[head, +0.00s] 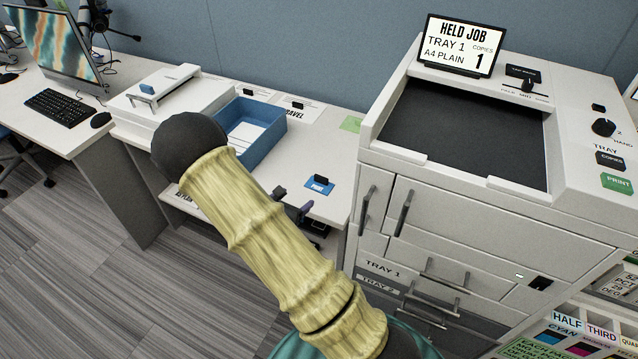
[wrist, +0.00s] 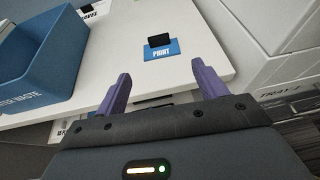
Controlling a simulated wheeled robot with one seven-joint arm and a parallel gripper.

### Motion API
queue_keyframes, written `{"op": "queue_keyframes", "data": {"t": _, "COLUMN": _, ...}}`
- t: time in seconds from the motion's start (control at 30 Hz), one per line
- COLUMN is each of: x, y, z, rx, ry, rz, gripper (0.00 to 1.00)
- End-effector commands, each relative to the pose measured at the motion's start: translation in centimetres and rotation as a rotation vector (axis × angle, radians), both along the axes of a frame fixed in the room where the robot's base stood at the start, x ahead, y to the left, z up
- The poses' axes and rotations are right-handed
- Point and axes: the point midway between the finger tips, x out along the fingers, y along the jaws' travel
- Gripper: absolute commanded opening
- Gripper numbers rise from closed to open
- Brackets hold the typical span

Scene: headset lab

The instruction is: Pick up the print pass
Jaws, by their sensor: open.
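The print pass is a small blue card (head: 320,186) marked PRINT with a black block-shaped grip on top. It lies flat on the white desk near its right front edge. In the wrist view the pass (wrist: 161,50) is beyond my fingertips, close to midway between them. My gripper (wrist: 160,86) has two purple fingers, open and empty, at the desk's front edge and apart from the pass. In the head view my arm hides most of the gripper; only a purple finger shows below the pass.
A blue waste tray (head: 270,122) stands left of the pass. A large white printer (head: 460,190) with a HELD JOB screen (head: 459,46) rises close on the right. The desk (head: 335,155) around the pass is clear. A keyboard (head: 60,106) lies far left.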

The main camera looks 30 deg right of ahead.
Motion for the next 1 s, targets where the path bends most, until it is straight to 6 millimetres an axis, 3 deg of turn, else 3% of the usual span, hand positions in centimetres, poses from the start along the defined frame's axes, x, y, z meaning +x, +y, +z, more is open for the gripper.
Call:
{"op": "queue_keyframes", "data": {"t": 0.1, "x": 1.0, "y": -1.9, "z": -0.8, "rx": 0.000, "ry": 0.001, "rz": -0.007, "gripper": 0.71}}
{"op": "queue_keyframes", "data": {"t": 0.6, "x": 5.5, "y": -7.6, "z": -4.0, "rx": 0.001, "ry": 0.000, "rz": 0.003, "gripper": 0.71}}
{"op": "queue_keyframes", "data": {"t": 1.0, "x": 5.7, "y": -8.3, "z": -4.2, "rx": 0.001, "ry": 0.000, "rz": -0.002, "gripper": 0.71}}
